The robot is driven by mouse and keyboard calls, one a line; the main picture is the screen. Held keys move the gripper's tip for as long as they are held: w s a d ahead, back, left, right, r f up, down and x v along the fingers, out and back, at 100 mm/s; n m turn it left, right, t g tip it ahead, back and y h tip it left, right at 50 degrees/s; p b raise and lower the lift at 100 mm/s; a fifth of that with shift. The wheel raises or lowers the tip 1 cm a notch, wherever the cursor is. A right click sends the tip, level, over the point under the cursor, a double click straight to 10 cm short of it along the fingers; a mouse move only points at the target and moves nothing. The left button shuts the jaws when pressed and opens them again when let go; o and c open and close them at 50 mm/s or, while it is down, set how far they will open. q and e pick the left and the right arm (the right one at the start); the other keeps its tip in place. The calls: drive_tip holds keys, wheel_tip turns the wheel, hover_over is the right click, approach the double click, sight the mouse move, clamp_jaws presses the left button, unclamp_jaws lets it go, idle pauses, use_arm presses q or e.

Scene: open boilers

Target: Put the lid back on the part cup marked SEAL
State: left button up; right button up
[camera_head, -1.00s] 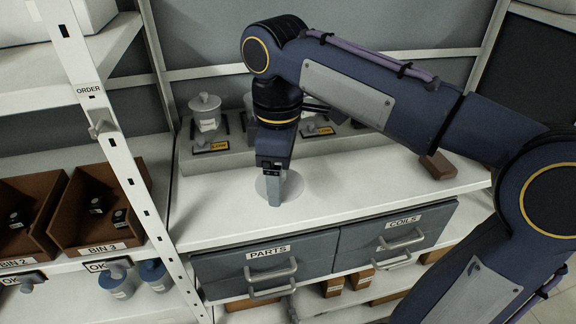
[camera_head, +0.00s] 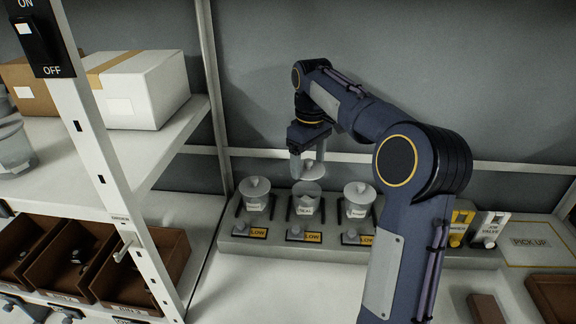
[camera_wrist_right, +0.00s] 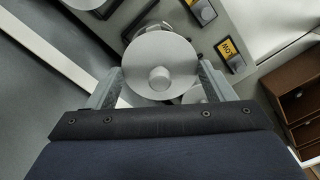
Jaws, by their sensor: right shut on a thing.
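My right gripper (camera_head: 304,168) is shut on a pale grey round lid (camera_head: 313,173) and holds it above the middle cup on the back ledge. The lid with its knob also shows between the fingers in the right wrist view (camera_wrist_right: 160,65). The middle cup (camera_head: 305,205) is translucent grey with a white label that seems to read SEAL; its top is without a lid. A gap shows between lid and cup in the head view. In the right wrist view the lid hides most of the cup. My left gripper is not in view.
Two lidded cups stand close on either side, the left cup (camera_head: 255,195) and the right cup (camera_head: 357,200). Grey knobs with yellow LOW tags (camera_head: 311,238) sit in front. The white worktop (camera_head: 270,285) in front is clear.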

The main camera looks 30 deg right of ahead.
drive_tip(key=shift+w+d, duration=0.35)
drive_tip(key=shift+w, duration=0.05)
wheel_tip(320, 180, down, 2)
drive_tip(key=shift+a, duration=0.1)
drive_tip(key=shift+f+b, duration=1.3)
drive_tip(key=shift+f, duration=0.85)
drive_tip(key=shift+r+p, duration=0.1)
drive_tip(key=shift+p, duration=0.4)
drive_tip(key=shift+f+p, duration=0.2)
drive_tip(key=shift+p, duration=0.15)
idle(0.6)
drive_tip(key=o, duration=1)
